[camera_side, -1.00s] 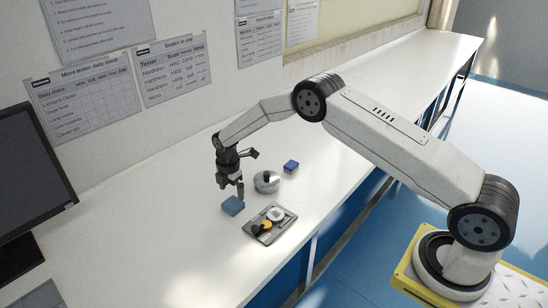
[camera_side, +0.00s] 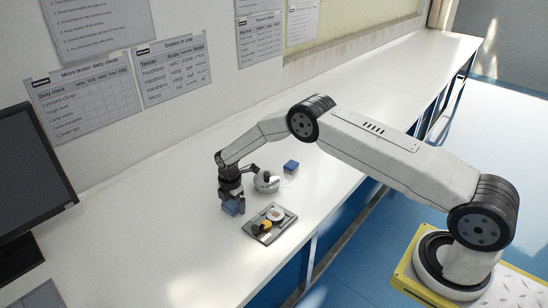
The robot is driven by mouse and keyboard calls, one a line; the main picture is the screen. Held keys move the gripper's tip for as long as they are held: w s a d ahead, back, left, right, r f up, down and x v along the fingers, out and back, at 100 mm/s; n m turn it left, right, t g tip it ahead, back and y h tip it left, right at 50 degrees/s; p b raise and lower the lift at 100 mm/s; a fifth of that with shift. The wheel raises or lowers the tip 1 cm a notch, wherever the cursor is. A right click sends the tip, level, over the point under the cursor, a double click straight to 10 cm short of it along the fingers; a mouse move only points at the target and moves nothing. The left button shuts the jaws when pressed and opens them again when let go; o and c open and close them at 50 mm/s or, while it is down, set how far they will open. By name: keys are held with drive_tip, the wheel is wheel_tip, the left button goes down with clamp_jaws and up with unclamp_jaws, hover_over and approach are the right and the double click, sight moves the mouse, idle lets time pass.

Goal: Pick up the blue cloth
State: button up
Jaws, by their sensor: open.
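A blue folded cloth (camera_side: 230,208) lies on the white bench, left of the tray. My gripper (camera_side: 232,199) points down right at it, with the fingers over and beside its upper part. The fingers hide part of the cloth. The jaws are open, and I cannot tell whether they touch it. A second blue block-like item (camera_side: 291,166) lies farther back on the bench, to the right of the metal cylinder.
A grey tray (camera_side: 249,228) with a yellow-and-black item (camera_side: 262,227) and a white round piece (camera_side: 276,214) sits close by on the right. A round metal cylinder (camera_side: 267,184) stands behind it. A monitor (camera_side: 30,180) is at the left. The bench front is clear.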

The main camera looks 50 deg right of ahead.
sight(233, 203)
idle(0.5)
drive_tip(key=c, duration=1)
drive_tip(key=shift+r, duration=1.65)
drive_tip(key=shift+s+r, duration=1.6)
drive_tip(key=shift+s, duration=0.75)
drive_tip(key=shift+s+r, duration=1.65)
drive_tip(key=shift+s, duration=0.65)
drive_tip(key=shift+s+r, duration=1.6)
drive_tip(key=shift+s, duration=0.75)
